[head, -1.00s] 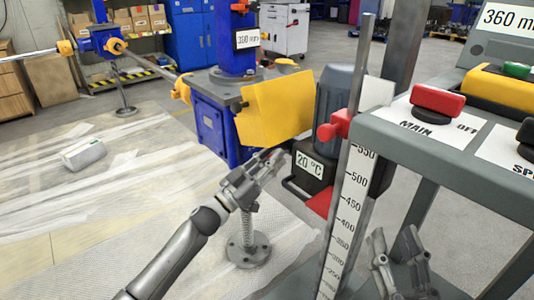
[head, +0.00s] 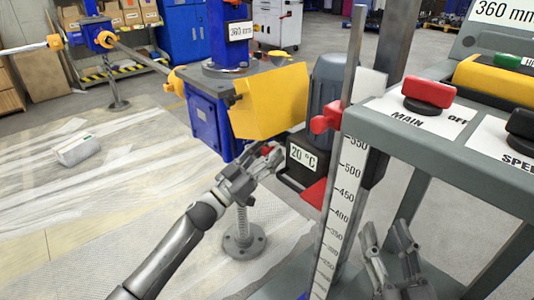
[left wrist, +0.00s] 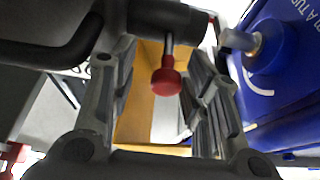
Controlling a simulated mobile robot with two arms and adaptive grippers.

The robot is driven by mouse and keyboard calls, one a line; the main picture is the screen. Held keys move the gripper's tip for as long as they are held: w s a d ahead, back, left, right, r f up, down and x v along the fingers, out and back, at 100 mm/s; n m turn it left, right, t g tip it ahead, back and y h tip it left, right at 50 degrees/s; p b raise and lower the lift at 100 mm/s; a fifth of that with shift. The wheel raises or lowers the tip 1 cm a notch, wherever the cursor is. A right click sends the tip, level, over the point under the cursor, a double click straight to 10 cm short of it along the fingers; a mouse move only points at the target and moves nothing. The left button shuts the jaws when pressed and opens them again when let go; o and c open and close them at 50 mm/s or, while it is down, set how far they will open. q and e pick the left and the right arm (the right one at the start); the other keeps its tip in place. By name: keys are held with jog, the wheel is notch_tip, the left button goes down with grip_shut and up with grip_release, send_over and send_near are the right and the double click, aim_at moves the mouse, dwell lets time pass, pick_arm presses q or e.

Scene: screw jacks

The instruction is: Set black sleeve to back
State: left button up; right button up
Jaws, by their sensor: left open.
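A black sleeve (left wrist: 165,14) lies across the top of the left wrist view. A metal pin with a red knob (left wrist: 167,78) hangs from it. My left gripper (left wrist: 160,55) is open, with a finger on each side of the knob; I see no clear contact. In the head view my left gripper (head: 262,160) is below the yellow guard, and a bit of red shows at its fingertips. The sleeve is hard to make out there, between gripper and guard. My right gripper (head: 388,235) is at the lower right, open and empty, beside the grey console.
The yellow guard (head: 270,102) and blue gearbox (head: 207,118) are close above my left gripper. A dark motor (head: 326,95) and a scale post (head: 338,205) stand to its right. A screw foot (head: 244,240) is below.

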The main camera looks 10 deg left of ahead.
pick_arm(q)
jog(key=v, duration=1.2)
jog(key=shift+f, duration=0.15)
